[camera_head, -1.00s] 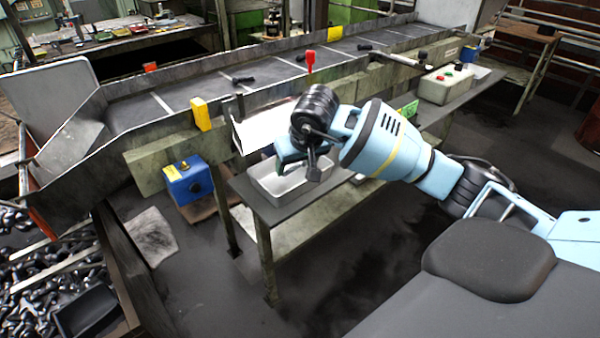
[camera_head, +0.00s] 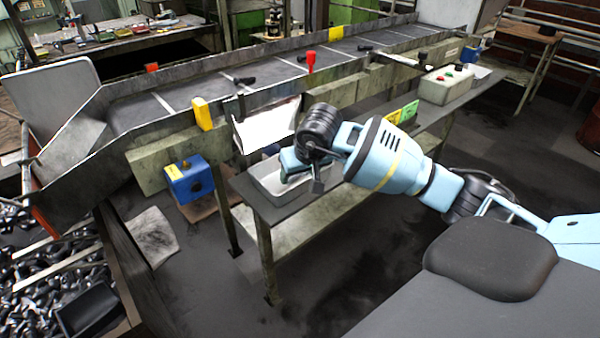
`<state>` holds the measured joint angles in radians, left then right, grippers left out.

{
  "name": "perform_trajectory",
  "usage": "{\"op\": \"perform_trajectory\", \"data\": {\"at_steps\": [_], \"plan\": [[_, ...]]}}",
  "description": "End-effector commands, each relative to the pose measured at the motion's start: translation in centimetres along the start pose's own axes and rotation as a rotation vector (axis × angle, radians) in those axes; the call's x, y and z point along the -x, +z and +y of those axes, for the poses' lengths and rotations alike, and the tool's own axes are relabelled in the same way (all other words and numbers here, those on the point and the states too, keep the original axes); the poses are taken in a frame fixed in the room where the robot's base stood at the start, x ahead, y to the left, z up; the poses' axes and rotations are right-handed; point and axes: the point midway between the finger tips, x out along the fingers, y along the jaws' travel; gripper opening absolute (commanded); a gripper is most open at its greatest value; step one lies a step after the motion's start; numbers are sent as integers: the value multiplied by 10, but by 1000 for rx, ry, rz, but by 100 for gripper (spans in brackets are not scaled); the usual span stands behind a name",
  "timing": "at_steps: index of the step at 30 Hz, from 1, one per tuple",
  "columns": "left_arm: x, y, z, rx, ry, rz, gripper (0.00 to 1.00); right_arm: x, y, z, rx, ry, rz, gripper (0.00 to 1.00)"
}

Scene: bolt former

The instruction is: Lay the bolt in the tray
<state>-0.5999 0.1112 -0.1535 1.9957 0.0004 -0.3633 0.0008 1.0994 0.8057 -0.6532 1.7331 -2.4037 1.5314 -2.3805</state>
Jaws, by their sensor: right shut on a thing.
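My right gripper (camera_head: 303,172) is low over the grey metal tray (camera_head: 259,184), near the tray's right end. It is shut on a dark piece (camera_head: 318,186) that looks like the bolt, which hangs at the right of the jaws. My own wrist and the small size hide most of the grip, and I cannot tell whether the piece touches the tray. The visible left part of the tray's inside looks empty. My left gripper is out of view.
The tray stands on a narrow table (camera_head: 238,186) beside a long conveyor trough (camera_head: 130,112) with several dark bolts on it. A white sloping chute (camera_head: 266,127) comes down behind the tray. A control box (camera_head: 446,86) stands farther right, and a blue box (camera_head: 188,180) at left.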

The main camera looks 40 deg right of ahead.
Motion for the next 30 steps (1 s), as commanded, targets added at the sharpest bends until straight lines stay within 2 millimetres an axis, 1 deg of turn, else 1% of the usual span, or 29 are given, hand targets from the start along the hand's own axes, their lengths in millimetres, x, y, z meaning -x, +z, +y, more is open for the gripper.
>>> {"op": "perform_trajectory", "data": {"at_steps": [1, 5, 6, 11, 25, 28, 30], "plan": [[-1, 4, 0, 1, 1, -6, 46, -12, 12, -1, 3, 3, -30, 34], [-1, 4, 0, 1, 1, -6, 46, -15, 14, -1, 2, 3, -35, 34], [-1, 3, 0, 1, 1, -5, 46, -15, 14, -1, 2, 2, -36, 63], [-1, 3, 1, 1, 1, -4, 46, -16, 15, -1, 1, 4, -39, 84], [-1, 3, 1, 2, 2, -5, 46, -16, 15, 2, 0, 10, -39, 84], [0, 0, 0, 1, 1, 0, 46, -10, 12, 1, -1, 9, -37, 84], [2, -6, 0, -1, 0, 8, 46, -2, 8, 1, 0, 9, -36, 84]]}}
